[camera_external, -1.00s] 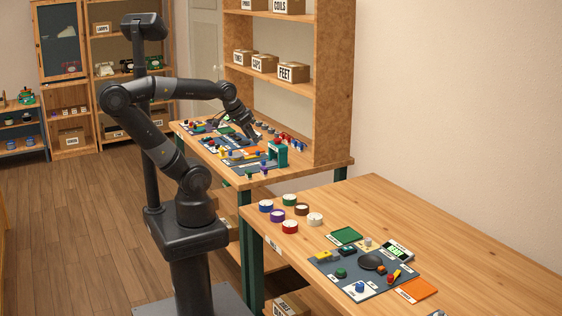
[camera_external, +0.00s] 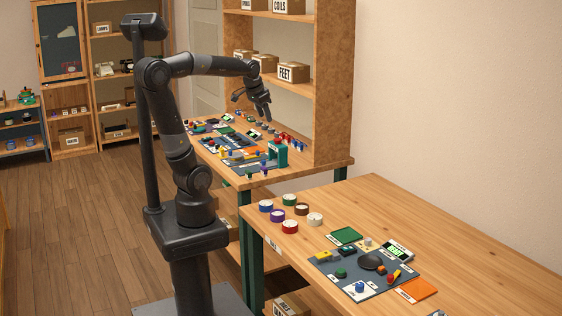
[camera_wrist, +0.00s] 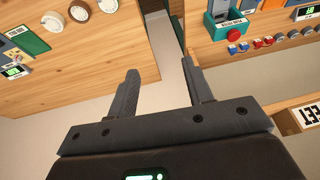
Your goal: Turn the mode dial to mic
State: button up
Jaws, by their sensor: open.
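My gripper (camera_external: 262,110) is raised above the far workbench (camera_external: 215,158), near the front of the shelf unit. In the wrist view its two fingers (camera_wrist: 160,78) stand apart with nothing between them. I cannot pick out a mode dial or a mic label in either view. A dark mat (camera_external: 330,268) on the near bench holds a black round part (camera_external: 370,261) and several small coloured parts. Another dark mat (camera_external: 222,143) lies on the far bench, with parts too small to tell.
A teal stand (camera_external: 278,153) is on the far bench; in the wrist view it has a red button (camera_wrist: 233,34). The shelf unit (camera_external: 333,85) with labelled boxes rises beside my gripper. Several coloured rolls (camera_external: 290,226) sit on the near bench (camera_external: 450,220), whose back is clear.

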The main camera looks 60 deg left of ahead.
jog(key=w+a+f+g, duration=0.1)
jog(key=w+a, duration=0.3)
jog(key=a, duration=0.5)
jog(key=w+a+f+n+g, duration=0.1)
jog(key=w+a, duration=0.3)
jog(key=a, duration=0.5)
jog(key=w+a+f+g, duration=0.1)
jog(key=w+a, duration=0.3)
jog(key=a, duration=0.5)
jog(key=n+g+h, duration=0.1)
send_over(217, 145)
notch_tip(217, 145, down, 18)
jog(key=f, duration=1)
jog(key=shift+w+a, duration=0.1)
jog(key=shift+a, duration=0.15)
jog(key=shift+c, duration=0.6)
jog(key=c, duration=0.9)
